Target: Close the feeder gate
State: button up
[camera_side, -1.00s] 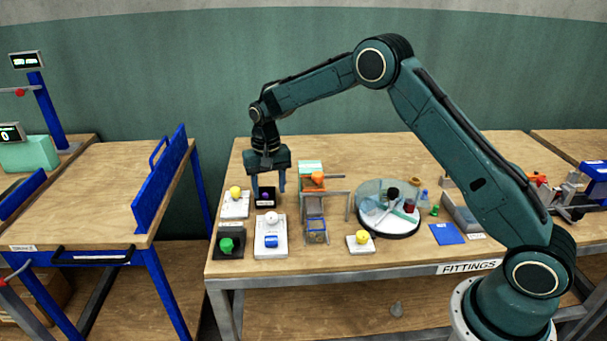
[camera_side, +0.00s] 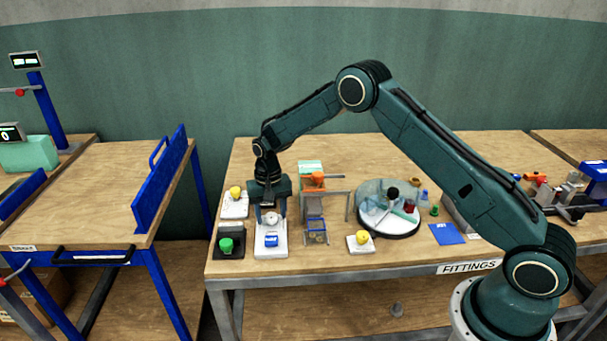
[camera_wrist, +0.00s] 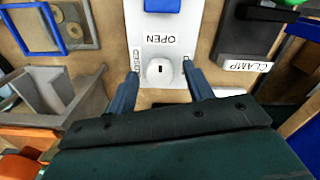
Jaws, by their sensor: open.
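A white panel (camera_side: 271,250) stands near the table's front edge and carries a round white knob (camera_side: 271,218) and a blue block (camera_side: 271,239). In the wrist view the knob (camera_wrist: 160,72) has a dark slot, and an OPEN label (camera_wrist: 158,40) lies between it and the blue block (camera_wrist: 161,5). My gripper (camera_side: 270,215) is open and points down, with one finger on each side of the knob; contact cannot be told. The feeder appears to be the orange hopper (camera_side: 314,182) with a grey chute and a blue frame (camera_side: 317,231) below. I cannot make out its gate.
Left of the panel are a green knob (camera_side: 225,245) on a dark plate, labelled CLAMP in the wrist view, and a yellow knob (camera_side: 235,191). Right of the hopper are another yellow knob (camera_side: 362,237) and a round clear tray (camera_side: 390,229). The table's back is clear.

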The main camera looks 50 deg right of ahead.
jog(key=c, duration=1)
jog(key=shift+n, duration=0.5)
jog(key=n, duration=0.7)
jog(key=shift+n, duration=0.4)
jog(key=n, duration=0.4)
jog(key=shift+n, duration=2.6)
